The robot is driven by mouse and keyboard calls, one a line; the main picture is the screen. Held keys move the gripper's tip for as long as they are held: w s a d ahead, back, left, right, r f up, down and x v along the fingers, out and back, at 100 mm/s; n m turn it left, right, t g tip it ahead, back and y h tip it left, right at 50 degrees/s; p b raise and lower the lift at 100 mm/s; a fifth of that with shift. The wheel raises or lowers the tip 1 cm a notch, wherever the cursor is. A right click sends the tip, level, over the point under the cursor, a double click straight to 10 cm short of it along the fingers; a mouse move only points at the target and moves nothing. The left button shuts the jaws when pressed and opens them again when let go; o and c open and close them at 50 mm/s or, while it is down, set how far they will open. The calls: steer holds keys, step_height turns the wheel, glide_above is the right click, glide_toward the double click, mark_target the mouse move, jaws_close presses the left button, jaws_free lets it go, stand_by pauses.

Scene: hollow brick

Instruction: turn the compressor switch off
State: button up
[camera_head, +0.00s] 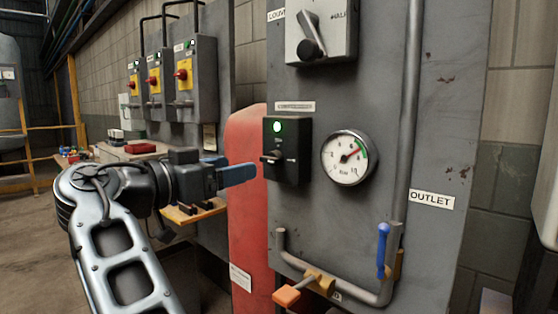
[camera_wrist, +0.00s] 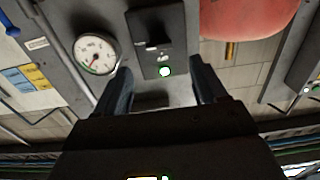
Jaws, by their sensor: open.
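The compressor switch (camera_head: 287,170) is a black box on the grey panel, with a lit green lamp and a dark lever (camera_head: 271,158) that points left. A small label sits above it, too small to read. The wrist view shows the switch (camera_wrist: 173,22) upside down, with its green lamp lit and its lever (camera_wrist: 157,43) facing the camera. My gripper (camera_head: 240,173) is left of the switch in the head view, apart from it. In the wrist view my gripper (camera_wrist: 163,85) has its blue fingers spread and empty, with the switch beyond the gap.
A pressure gauge (camera_head: 348,158) is right of the switch. A rotary knob box (camera_head: 321,32) is above. Pipes with a blue handle (camera_head: 383,250) and an orange handle (camera_head: 287,296) are below. A red tank (camera_head: 248,215) stands left of the panel, and several switch boxes (camera_head: 192,80) are farther left.

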mark_target(266, 159)
steer(key=p+x, duration=0.1)
steer(key=x, duration=0.7)
steer(key=shift+w+d+r, duration=0.1)
steer(key=shift+d+r, duration=0.05)
steer(key=c, duration=1.1)
